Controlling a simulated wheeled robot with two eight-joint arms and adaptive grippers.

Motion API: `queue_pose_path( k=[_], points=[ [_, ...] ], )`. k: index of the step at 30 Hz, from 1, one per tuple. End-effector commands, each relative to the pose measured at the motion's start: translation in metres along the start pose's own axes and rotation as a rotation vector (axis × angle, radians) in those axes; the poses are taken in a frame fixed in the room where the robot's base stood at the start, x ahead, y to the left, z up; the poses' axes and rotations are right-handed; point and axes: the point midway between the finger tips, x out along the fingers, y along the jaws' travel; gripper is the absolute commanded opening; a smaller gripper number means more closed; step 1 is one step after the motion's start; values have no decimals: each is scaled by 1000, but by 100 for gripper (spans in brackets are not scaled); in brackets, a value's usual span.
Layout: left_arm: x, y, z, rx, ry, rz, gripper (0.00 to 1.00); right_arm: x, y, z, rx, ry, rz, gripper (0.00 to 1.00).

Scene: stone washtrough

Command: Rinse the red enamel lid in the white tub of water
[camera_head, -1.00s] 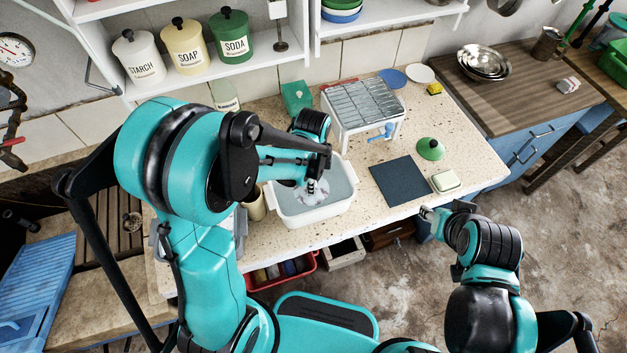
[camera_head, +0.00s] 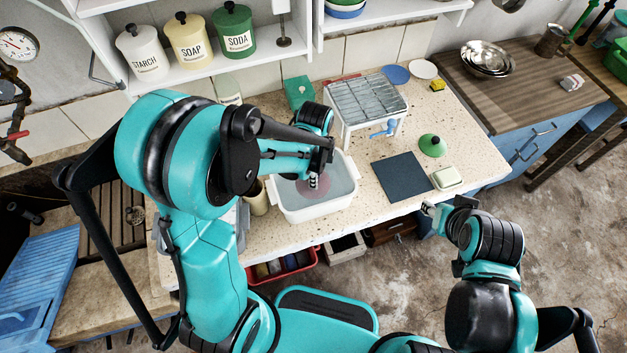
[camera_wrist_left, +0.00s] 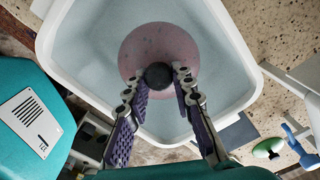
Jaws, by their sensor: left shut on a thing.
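The white tub (camera_head: 318,215) of water stands on the speckled counter, and it fills much of the left wrist view (camera_wrist_left: 230,108). The red enamel lid (camera_wrist_left: 140,45) looks pale pink through the water, with its black knob (camera_wrist_left: 158,76) up. In the head view the lid (camera_head: 303,188) shows only partly beside my gripper. My left gripper (camera_head: 316,181) points down into the tub. Its fingertips (camera_wrist_left: 158,78) are closed on the knob from both sides. My right gripper (camera_head: 431,208) hangs empty near the counter's front edge; its finger opening is too small to judge.
A wire rack on a white stand (camera_head: 367,101) is right of the tub. A dark blue mat (camera_head: 402,177), a green lid (camera_head: 432,145) and a soap dish (camera_head: 447,178) lie farther right. A tan cup (camera_head: 257,198) stands close left of the tub.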

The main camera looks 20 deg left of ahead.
Motion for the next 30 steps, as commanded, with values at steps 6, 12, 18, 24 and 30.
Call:
queue_pose_path(
  k=[6,12,18,24,30],
  points=[
    [-22,0,0,0,0,0,0,-14,0,-10,0,0,0,40],
    [-39,0,0,0,0,0,0,-24,0,-17,0,0,0,40],
    [-56,-1,0,0,0,0,0,-34,0,-24,0,0,0,40],
    [-63,-1,0,0,0,0,0,-38,0,-27,0,0,0,40],
    [-62,-1,0,0,0,0,0,-37,0,-27,0,0,0,40]
  ],
)
